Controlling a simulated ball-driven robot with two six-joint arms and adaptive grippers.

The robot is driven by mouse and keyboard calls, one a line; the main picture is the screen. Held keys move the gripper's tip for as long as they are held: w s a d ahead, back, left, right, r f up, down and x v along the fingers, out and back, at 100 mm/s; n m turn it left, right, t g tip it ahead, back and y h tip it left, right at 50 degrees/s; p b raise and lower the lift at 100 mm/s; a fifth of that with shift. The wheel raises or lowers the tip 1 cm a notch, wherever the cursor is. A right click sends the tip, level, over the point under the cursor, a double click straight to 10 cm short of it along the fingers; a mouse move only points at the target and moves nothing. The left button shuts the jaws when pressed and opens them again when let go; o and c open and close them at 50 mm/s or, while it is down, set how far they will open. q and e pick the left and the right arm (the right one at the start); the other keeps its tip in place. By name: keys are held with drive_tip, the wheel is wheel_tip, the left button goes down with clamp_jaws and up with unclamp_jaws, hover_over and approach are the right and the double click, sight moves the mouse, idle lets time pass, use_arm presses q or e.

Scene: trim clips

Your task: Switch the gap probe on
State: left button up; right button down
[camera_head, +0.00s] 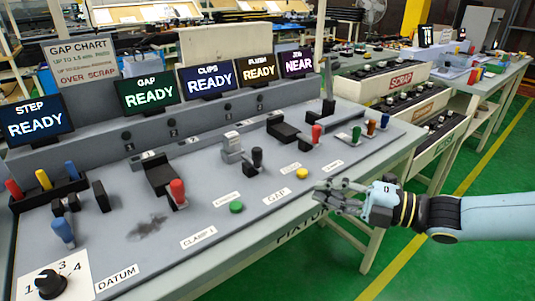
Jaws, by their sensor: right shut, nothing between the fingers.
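The right gripper (338,194) comes in from the right over the bench's front edge. It is shut and empty, its fingers pointing left at the panel. It appears close to the GAP label (275,197) and the yellow button (302,173), with no visible contact. A green button (237,207) lies left of that label. A white device (232,147) stands behind, next to a black-knobbed lever (257,157); I cannot tell which control is the gap probe's switch. The GAP screen (149,91) reads READY. The left gripper is not in view.
Red-handled clamps (178,192) (316,133) stand up from the grey panel (205,220). A rotary dial (50,283) is at the front left. The gap chart sign (82,59) stands behind. SCRAP bins (380,82) are to the right. The green floor in front is clear.

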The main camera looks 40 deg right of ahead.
drive_tip(key=shift+a+r+n+y, duration=0.25)
drive_tip(key=shift+r, duration=0.3)
drive_tip(key=shift+a+r+n+y, duration=0.25)
drive_tip(key=shift+r, duration=0.25)
drive_tip(key=shift+w, duration=0.1)
drive_tip(key=b, duration=0.4)
hover_over(273, 202)
drive_tip(key=shift+f, duration=0.15)
drive_tip(key=shift+w+d, duration=0.3)
drive_tip(key=shift+w, duration=0.3)
drive_tip(key=shift+w+d, duration=0.3)
drive_tip(key=shift+w, duration=0.25)
drive_tip(key=shift+w+d, duration=0.2)
drive_tip(key=shift+w, duration=0.35)
